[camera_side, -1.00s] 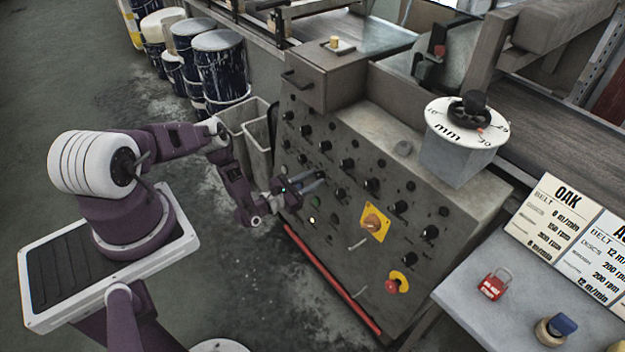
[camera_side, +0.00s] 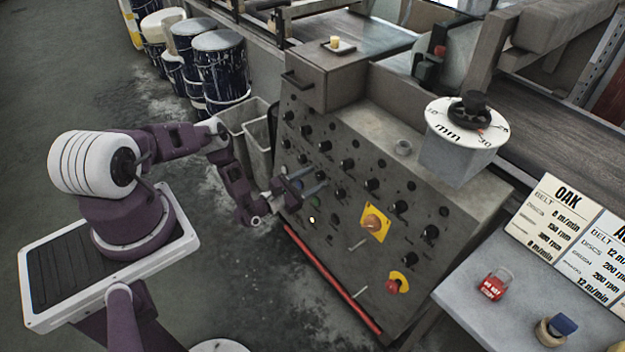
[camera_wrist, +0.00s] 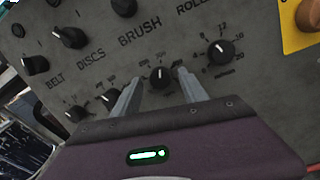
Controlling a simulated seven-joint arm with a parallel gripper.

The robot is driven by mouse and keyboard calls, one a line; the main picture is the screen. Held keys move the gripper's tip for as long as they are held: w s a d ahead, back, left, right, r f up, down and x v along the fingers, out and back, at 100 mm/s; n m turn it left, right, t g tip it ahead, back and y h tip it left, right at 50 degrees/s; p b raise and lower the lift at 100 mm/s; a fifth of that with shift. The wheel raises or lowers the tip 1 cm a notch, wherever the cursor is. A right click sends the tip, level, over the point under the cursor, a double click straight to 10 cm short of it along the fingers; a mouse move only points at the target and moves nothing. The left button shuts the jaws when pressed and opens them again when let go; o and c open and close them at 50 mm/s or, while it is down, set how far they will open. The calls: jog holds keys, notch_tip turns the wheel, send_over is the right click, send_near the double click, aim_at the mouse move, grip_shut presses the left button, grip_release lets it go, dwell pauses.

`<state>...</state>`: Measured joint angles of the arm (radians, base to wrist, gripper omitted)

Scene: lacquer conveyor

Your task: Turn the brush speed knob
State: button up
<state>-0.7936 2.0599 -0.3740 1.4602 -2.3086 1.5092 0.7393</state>
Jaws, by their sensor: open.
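The brush speed knob (camera_wrist: 160,76) is a black round knob with a white pointer mark, below the printed word BRUSH on the grey panel (camera_wrist: 265,85). My gripper (camera_wrist: 158,80) is open in the wrist view, with one finger on each side of this knob. Clear gaps show between knob and fingers, but I cannot tell how deep the fingertips reach. In the side view my gripper (camera_side: 309,181) is at the front of the control panel (camera_side: 350,270), and the knob is hard to make out among the fingers.
A ROLLER-side knob (camera_wrist: 220,52) with a numbered dial sits right of my fingers, and another black knob (camera_wrist: 110,98) sits close left. A yellow plate (camera_side: 375,222) with an orange knob and a red stop button (camera_side: 398,282) are farther right on the panel.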

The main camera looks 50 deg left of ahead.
jog(key=s, duration=0.7)
jog(key=shift+d+r, duration=0.15)
jog(key=shift+r, duration=0.1)
